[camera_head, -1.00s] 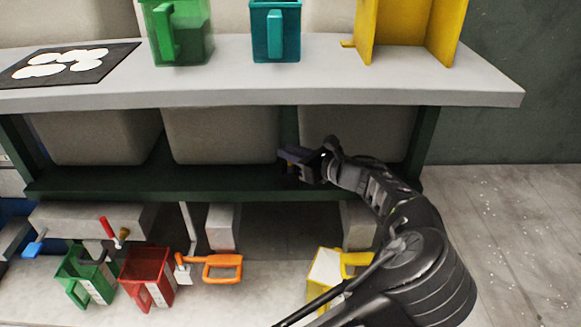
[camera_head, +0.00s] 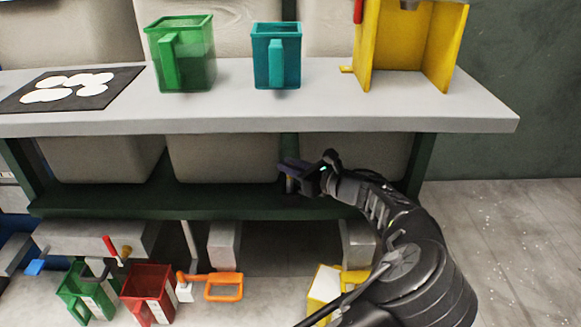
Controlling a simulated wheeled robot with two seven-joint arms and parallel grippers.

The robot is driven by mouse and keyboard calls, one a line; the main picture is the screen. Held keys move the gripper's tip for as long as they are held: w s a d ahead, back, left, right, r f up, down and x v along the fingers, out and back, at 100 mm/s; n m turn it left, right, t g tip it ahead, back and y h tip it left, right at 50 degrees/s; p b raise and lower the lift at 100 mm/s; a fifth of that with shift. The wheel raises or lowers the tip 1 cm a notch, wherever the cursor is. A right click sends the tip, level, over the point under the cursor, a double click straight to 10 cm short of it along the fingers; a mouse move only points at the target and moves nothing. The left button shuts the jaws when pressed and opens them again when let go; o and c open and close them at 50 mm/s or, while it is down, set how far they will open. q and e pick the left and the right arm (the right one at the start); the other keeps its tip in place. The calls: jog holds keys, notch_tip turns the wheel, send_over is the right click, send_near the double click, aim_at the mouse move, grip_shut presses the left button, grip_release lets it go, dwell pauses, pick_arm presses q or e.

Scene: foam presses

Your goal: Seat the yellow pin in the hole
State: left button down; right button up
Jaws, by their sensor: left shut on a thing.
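A yellow press frame (camera_head: 442,50) stands on the bench top at the right, above and to the right of the gripper, cut off by the top of the picture. I cannot make out the hole.
The grey bench top (camera_head: 330,105) holds a green pitcher (camera_head: 185,60), a teal pitcher (camera_head: 262,45) and a black mat (camera_head: 103,101) with white pieces. Below stand a green container (camera_head: 75,290), a red container (camera_head: 148,290) and a yellow-white box (camera_head: 322,288). Floor at right is clear.

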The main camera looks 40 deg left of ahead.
pick_arm(q)
notch_tip(320, 180, up, 5)
jog(key=p, duration=0.2)
jog(key=shift+r+p, duration=0.15)
jog(key=shift+p, duration=0.2)
jog(key=s+a+p, duration=0.2)
jog(key=s+p, duration=0.2)
jog(key=s, duration=1.5)
jog(key=shift+s+a+f, duration=0.25)
jog(key=shift+a+f, duration=0.05)
jog(key=shift+w+f, duration=0.1)
